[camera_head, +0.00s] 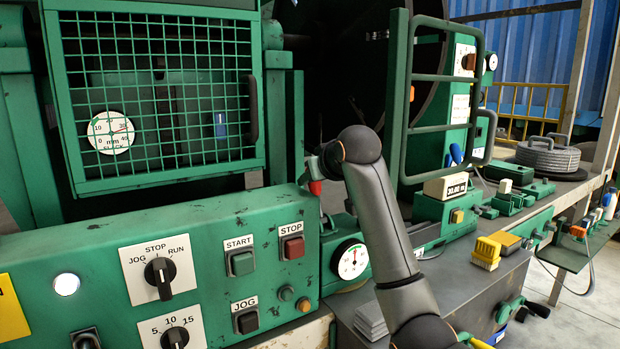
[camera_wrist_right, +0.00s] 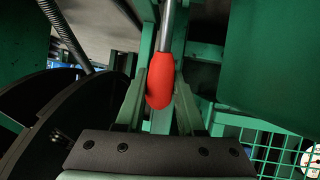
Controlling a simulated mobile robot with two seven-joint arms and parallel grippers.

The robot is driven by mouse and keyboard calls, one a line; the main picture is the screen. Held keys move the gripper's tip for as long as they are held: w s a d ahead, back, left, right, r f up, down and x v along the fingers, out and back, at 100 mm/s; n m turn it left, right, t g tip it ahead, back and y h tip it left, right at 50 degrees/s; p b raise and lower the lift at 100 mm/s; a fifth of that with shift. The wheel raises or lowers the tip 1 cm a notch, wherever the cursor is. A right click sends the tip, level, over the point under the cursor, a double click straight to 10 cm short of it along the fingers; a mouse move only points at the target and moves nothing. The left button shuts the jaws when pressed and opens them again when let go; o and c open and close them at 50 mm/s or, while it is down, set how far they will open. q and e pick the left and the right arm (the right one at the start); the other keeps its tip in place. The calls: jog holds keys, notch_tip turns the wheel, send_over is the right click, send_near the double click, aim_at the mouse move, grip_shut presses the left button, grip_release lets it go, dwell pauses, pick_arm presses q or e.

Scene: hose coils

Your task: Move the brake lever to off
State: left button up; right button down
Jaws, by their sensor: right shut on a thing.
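The brake lever has a red grip (camera_wrist_right: 160,88) on a bare metal rod. In the right wrist view the grip sits between the two green-grey fingers of my right gripper (camera_wrist_right: 160,80), which is shut on it. In the head view the red grip (camera_head: 315,187) shows at the end of my right arm, just behind the green control panel. My forearm and wrist cover much of the lever there, and its pivot and any off marking cannot be made out. My left gripper is not in view.
The control panel (camera_head: 215,225) with knobs and buttons stands close at the left. A mesh guard (camera_head: 180,40) is behind it. A green rail frame (camera_head: 445,75) rises right of my arm. A dial gauge (camera_head: 350,259) sits below my wrist. A bench with yellow blocks (camera_head: 486,253) lies to the right.

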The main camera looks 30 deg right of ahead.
jog(key=shift+w+f, duration=0.1)
jog(key=shift+w, duration=0.05)
jog(key=shift+a, duration=0.1)
jog(key=c, duration=1)
grip_release()
jog(key=o, duration=0.3)
jog(key=shift+w+f, duration=0.1)
jog(key=shift+f, duration=0.05)
jog(key=shift+o, duration=0.9)
jog(key=b+v, duration=0.2)
jog(key=v, duration=1)
jog(key=shift+s+r, duration=0.25)
jog(key=shift+r, duration=0.1)
